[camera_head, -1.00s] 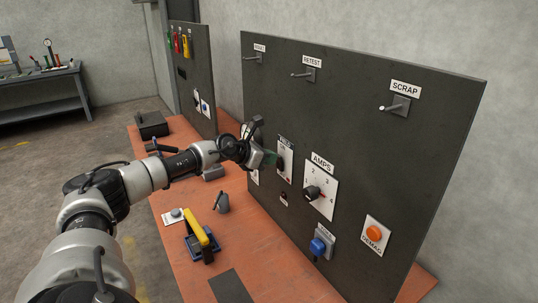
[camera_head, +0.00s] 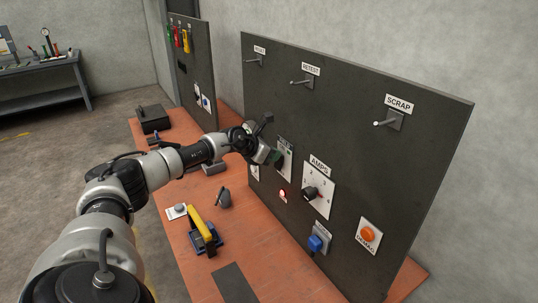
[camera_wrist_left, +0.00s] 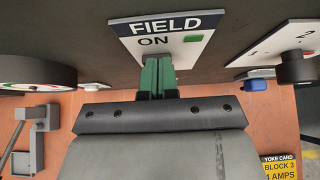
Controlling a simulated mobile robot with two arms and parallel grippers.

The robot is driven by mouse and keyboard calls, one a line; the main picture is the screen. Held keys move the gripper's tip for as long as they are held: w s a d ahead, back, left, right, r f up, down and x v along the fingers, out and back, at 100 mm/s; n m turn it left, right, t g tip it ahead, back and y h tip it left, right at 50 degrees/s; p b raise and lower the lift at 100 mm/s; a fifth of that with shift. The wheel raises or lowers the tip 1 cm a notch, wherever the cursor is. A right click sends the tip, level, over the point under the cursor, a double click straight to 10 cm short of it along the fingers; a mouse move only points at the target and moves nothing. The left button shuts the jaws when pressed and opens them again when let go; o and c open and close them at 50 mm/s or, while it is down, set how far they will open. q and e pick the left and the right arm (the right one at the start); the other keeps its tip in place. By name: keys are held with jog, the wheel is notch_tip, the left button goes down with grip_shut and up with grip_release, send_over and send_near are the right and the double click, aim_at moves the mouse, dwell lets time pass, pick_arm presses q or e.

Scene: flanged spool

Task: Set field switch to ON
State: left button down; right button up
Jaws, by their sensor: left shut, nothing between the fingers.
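The field switch plate (camera_wrist_left: 160,38) is white with a dark FIELD label, the word ON and a green patch beside it. In the head view the plate (camera_head: 290,153) is on the dark upright panel, partly covered by my gripper. My left gripper (camera_head: 277,158) is shut and empty, its green fingers (camera_wrist_left: 157,75) pointing at the plate just below the word ON. The switch lever is hidden behind the fingers, so I cannot tell its position or whether they touch it. My right gripper is out of view.
The AMPS knob (camera_head: 310,194) is right of the field plate. A blue knob (camera_head: 316,243), an orange DEMAG button (camera_head: 368,234) and hooks, including SCRAP (camera_head: 393,120), share the panel.

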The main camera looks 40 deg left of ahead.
pick_arm(q)
jog(key=shift+r, duration=0.15)
jog(key=shift+r+p, duration=0.7)
jog(key=b+v, duration=0.3)
jog(key=v, duration=0.7)
jog(key=shift+s+r+b, duration=0.2)
jog(key=shift+s+b, duration=0.1)
jog(key=shift+s, duration=0.05)
jog(key=shift+a, duration=0.2)
